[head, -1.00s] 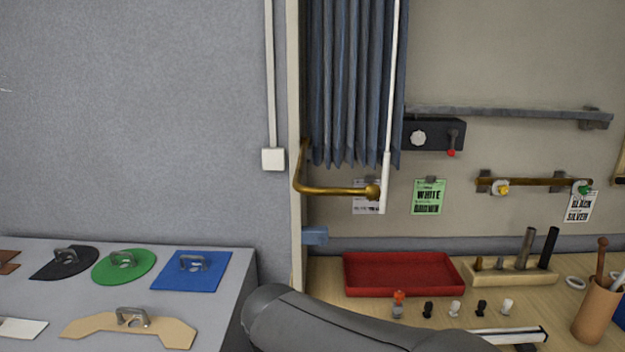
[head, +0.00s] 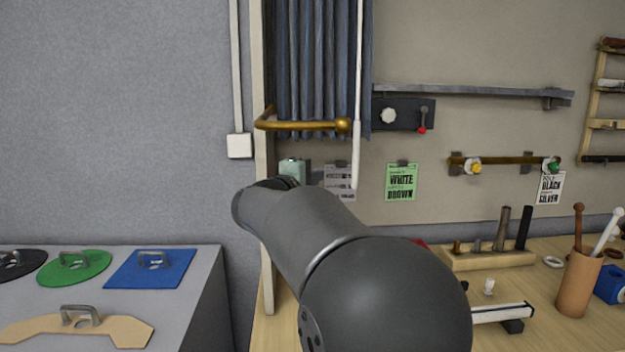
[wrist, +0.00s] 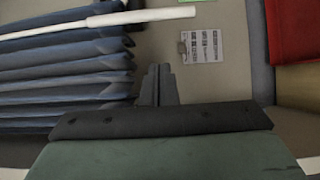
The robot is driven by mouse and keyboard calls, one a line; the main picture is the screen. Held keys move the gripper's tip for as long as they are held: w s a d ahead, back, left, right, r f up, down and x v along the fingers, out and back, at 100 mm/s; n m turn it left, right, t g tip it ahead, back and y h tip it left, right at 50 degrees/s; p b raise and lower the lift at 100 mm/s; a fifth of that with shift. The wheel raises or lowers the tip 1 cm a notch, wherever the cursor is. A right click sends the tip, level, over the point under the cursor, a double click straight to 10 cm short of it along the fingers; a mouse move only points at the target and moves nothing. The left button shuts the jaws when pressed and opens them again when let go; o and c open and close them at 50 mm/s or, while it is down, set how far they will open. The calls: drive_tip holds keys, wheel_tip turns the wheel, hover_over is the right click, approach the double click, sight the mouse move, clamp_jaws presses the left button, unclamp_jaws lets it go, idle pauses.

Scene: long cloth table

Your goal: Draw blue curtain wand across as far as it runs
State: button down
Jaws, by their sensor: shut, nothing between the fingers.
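The blue-grey pleated curtain (head: 318,65) hangs on the wall at upper centre in the head view. Its long white wand (head: 357,140) hangs upright at the curtain's right side. In the wrist view the curtain (wrist: 65,75) lies at left, with the thick white wand end (wrist: 145,16) across the top. My gripper (wrist: 158,72) is shut and empty, with its fingers below the wand end and apart from it. In the head view my gripper (head: 316,178) is partly hidden behind my arm, below the curtain and left of the wand's lower end.
A brass bar (head: 300,126) with a round knob juts in front of the curtain's lower part. A printed card (head: 340,183) hangs beside my fingers, and a green card (head: 402,182) hangs farther right. A dark control box (head: 403,113) is right of the curtain. A red tray (wrist: 293,30) shows in the wrist view.

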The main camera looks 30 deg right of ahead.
drive_tip(key=w+d+p, duration=0.1)
drive_tip(key=d+p, duration=0.1)
drive_tip(key=d, duration=0.7)
drive_tip(key=shift+w+d, duration=0.15)
drive_tip(key=shift+w, duration=0.2)
drive_tip(key=shift+f, duration=0.1)
